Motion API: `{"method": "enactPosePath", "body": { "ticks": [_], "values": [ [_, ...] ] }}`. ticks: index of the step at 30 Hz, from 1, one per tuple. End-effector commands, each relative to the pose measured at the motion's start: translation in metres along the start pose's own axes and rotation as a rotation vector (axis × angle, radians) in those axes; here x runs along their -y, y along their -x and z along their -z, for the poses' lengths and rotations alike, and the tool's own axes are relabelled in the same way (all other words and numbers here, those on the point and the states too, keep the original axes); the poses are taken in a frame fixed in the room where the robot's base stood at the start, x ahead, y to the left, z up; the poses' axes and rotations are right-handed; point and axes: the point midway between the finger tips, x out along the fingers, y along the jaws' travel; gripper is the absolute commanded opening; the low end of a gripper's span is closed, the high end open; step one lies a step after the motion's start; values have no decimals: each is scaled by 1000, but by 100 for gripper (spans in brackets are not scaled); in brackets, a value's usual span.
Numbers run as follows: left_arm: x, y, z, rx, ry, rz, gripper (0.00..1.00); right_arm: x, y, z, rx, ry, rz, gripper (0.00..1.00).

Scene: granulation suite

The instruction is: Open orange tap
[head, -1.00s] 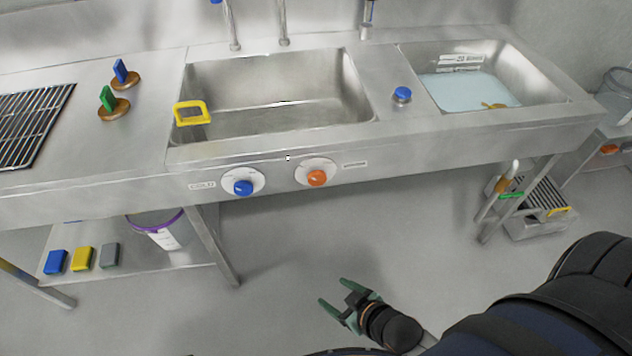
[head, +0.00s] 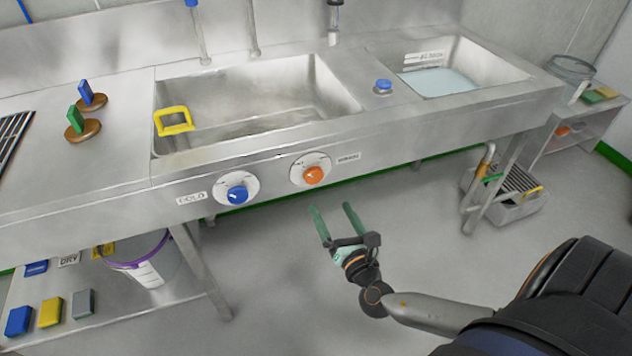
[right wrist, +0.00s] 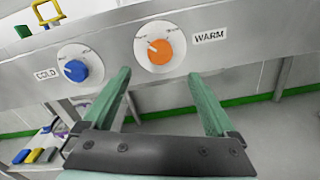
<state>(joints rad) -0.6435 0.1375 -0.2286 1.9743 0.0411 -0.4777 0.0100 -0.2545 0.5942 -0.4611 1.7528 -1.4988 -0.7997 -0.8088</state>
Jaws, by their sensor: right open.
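The orange tap (head: 313,174) is a round knob on a white dial on the sink's front panel, right of the blue tap (head: 237,194) and beside a label. In the right wrist view the orange tap (right wrist: 160,51) shows beyond the fingertips, next to a label reading WARM, with the blue tap (right wrist: 76,70) by a COLD label. My right gripper (head: 332,208) is open and empty, below and in front of the orange tap, fingers pointing up toward the panel and apart from it. Its green fingers (right wrist: 158,75) frame the lower side of the dial. My left gripper is not in view.
A lower shelf (head: 110,303) with a bucket (head: 150,262) and sponges is at left. Floor under the panel is clear.

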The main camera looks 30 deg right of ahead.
Motion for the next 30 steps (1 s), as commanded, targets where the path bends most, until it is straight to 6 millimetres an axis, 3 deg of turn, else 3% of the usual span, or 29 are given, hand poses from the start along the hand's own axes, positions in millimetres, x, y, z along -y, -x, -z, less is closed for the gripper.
{"method": "enactPosePath", "body": {
  "ticks": [9,15,21,30],
  "values": [
    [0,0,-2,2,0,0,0,0,-64,-1,2,-5,2,92],
    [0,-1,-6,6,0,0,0,0,-95,0,0,-7,3,92],
    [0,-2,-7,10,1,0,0,0,-110,1,-3,-7,3,92],
    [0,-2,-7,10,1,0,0,0,-112,0,-3,-8,2,92]
  ]
}}
